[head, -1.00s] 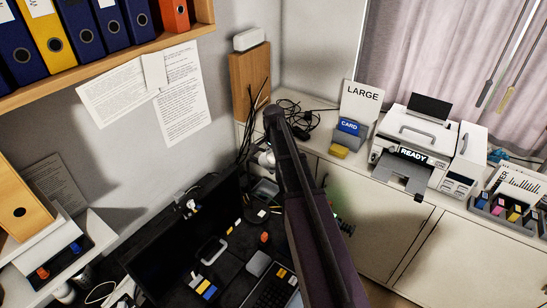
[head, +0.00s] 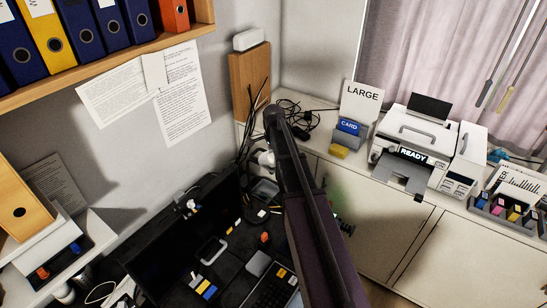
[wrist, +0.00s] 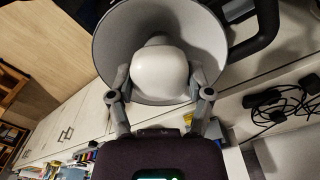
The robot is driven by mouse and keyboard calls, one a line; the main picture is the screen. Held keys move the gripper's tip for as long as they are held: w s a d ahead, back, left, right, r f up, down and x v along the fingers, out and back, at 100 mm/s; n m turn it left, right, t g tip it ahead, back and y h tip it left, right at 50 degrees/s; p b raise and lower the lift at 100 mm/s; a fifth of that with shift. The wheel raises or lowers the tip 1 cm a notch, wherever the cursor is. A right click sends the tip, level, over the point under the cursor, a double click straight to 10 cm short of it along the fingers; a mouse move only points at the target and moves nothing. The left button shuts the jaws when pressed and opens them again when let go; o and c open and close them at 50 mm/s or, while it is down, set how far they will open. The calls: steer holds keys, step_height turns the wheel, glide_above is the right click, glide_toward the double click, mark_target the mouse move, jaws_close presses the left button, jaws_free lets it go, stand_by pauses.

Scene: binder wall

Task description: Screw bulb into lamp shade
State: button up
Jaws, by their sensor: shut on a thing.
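In the wrist view a white bulb (wrist: 160,72) sits between the two fingers of my gripper (wrist: 160,82), which is shut on it. The bulb is inside the open mouth of a grey, cone-shaped lamp shade (wrist: 109,50). The shade surrounds it on the far side. The bulb's base and the socket are hidden behind the bulb, so I cannot tell how far in it is seated. In the head view my dark arm covers the middle, and the gripper, bulb and shade cannot be made out clearly.
Below my arm is a dark desk with a monitor (head: 180,235) and a keyboard (head: 271,290). Black cables (head: 290,118) lie on the white cabinet top. A printer (head: 418,140) and a card holder (head: 348,130) stand to the right. Binders fill the upper-left shelf (head: 150,65).

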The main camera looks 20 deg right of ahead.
steer(key=shift+w+m, duration=0.15)
steer(key=shift+m, duration=0.15)
steer(key=shift+m, duration=1.8)
steer(key=o, duration=1)
steer(key=shift+r, duration=0.1)
steer(key=shift+o, duration=0.2)
steer(key=shift+n, duration=2)
